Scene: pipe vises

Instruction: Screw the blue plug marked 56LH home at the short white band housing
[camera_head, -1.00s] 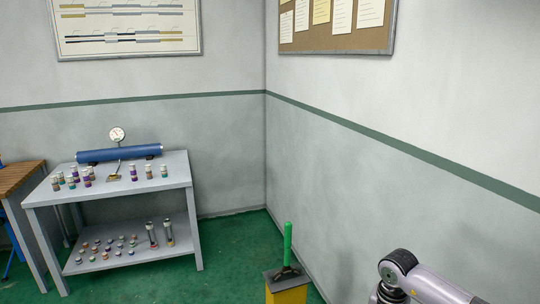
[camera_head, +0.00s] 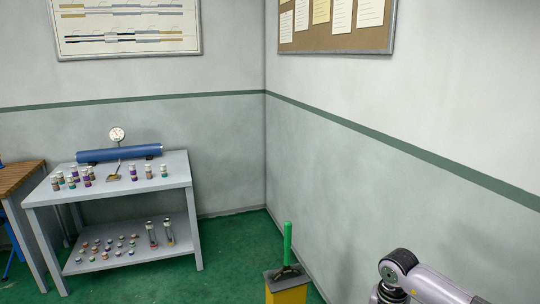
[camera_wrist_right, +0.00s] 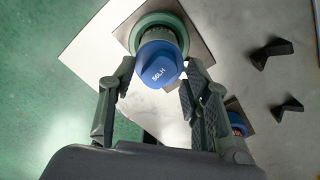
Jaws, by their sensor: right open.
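My right gripper (camera_wrist_right: 158,82) is open, with one finger on each side of the plug. A gap shows at the left finger; I cannot tell whether the right finger touches. I cannot make out a short white band on the housing. My left gripper is in neither view.
Another blue part (camera_wrist_right: 237,133) is partly hidden behind the right finger. Two dark wedge-like pieces (camera_wrist_right: 271,51) lie to the right. In the head view, a grey table (camera_head: 110,200) bears a blue cylinder (camera_head: 118,154) and several small banded parts. A yellow stand (camera_head: 287,293) is nearer.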

